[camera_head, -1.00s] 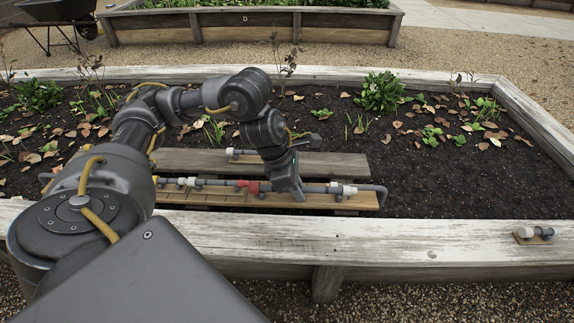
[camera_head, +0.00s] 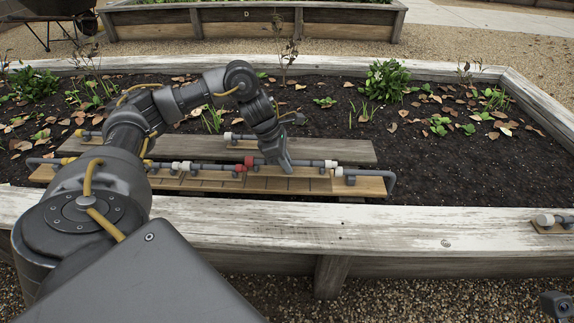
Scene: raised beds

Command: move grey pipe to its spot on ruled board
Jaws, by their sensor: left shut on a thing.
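My left gripper (camera_head: 283,166) is shut on a grey pipe (camera_head: 308,163) with a red collar at its left end and a white collar at its right end. The fingers grip it near its middle and partly hide it. The pipe lies level, seemingly just above the ruled board (camera_head: 292,186), a long wooden strip with dark marks across it. Fixed pipe pieces stand at both ends of a gap: a left run (camera_head: 203,168) ending in a red collar, and a right elbow pipe (camera_head: 371,173) with a white collar. My right gripper is not in view.
Behind the strip lies a grey plank (camera_head: 345,151) with another pipe (camera_head: 235,137) on it. A small block with a pipe fitting (camera_head: 549,222) sits on the bed's front rim (camera_head: 420,234) at right. Plants and leaves fill the bed's back. Bare soil (camera_head: 460,180) lies at right.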

